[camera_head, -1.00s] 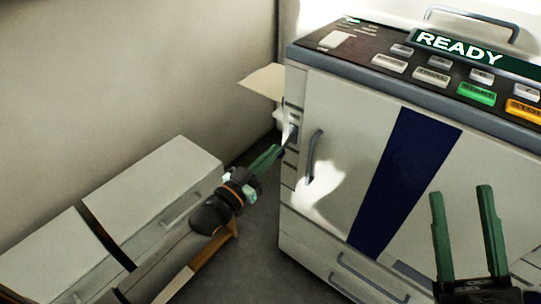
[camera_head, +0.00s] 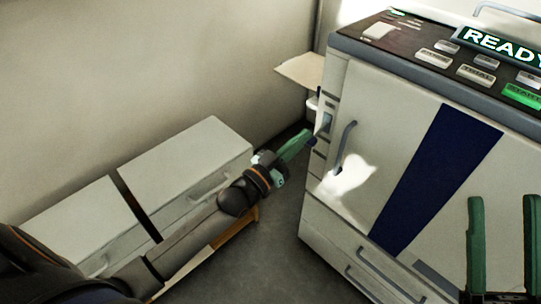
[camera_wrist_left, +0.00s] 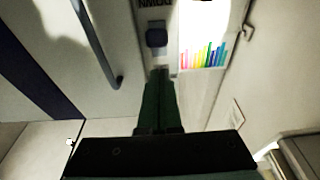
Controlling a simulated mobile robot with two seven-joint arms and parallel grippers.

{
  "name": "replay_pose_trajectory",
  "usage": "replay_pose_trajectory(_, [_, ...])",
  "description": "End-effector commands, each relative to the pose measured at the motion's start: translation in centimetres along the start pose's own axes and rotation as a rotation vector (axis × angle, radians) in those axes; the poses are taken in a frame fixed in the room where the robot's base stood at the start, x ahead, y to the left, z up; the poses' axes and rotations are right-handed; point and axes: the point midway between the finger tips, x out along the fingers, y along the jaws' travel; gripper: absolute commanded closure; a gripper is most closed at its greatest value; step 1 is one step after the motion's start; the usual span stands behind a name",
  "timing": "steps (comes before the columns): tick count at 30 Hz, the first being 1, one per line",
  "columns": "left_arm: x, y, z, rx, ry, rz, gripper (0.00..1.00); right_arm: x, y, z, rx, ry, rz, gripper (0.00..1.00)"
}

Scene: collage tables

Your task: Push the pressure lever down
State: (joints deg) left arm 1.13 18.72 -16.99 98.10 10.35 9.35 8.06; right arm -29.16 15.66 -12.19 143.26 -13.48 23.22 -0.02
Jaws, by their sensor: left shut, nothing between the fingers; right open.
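The pressure lever shows in the left wrist view as a dark blue knob (camera_wrist_left: 156,37) on a light plate on the side of the copier-like machine (camera_head: 400,95). Lettering, upside down, seems to read DOWN near it. My left gripper (camera_head: 307,134) is shut and empty, its tips near the machine's side panel. In the left wrist view its fingertips (camera_wrist_left: 160,72) lie just below the knob in the picture; whether they touch it I cannot tell. The lever is hard to make out in the head view. My right gripper (camera_head: 503,198) is open and empty in front of the machine.
A door handle (camera_head: 344,144) sticks out on the machine's front, close to my left gripper. A paper tray (camera_head: 302,70) juts from its side. Low cabinets (camera_head: 185,165) stand at the left along the wall. Dark floor lies between.

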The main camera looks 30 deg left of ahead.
Motion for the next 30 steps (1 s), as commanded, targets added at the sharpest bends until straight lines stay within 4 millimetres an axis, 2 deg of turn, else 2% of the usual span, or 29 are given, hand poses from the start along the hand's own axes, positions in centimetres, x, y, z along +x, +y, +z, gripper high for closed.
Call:
replay_pose_trajectory(1, [0.5,-0.1,-1.6,0.001,0.003,0.001,1.0,0.0,0.2,2.3,0.024,-0.118,0.013,0.5])
replay_pose_trajectory(2, [0.6,-0.1,-2.0,0.001,0.005,0.001,1.0,-0.1,0.2,3.3,0.033,-0.165,0.016,0.5])
replay_pose_trajectory(3, [-0.5,-0.1,-1.3,0.0,0.0,0.0,1.0,-0.6,0.0,4.5,0.043,-0.201,0.018,0.5])
replay_pose_trajectory(12, [-6.4,-0.1,-1.5,0.0,0.004,0.001,1.0,-3.0,-0.8,9.9,0.113,-0.439,0.027,0.5])
replay_pose_trajectory(19, [-9.0,-0.1,-1.6,0.001,0.008,0.001,1.0,-4.3,-1.3,11.9,0.142,-0.534,0.029,0.5])
replay_pose_trajectory(27, [-9.6,0.0,-1.7,0.002,0.011,0.002,1.0,-4.6,-1.5,12.3,0.148,-0.557,0.029,0.5])
replay_pose_trajectory(30, [-9.8,1.2,-2.3,0.012,0.01,0.01,1.0,-4.6,-1.4,12.3,0.148,-0.556,0.029,0.5])
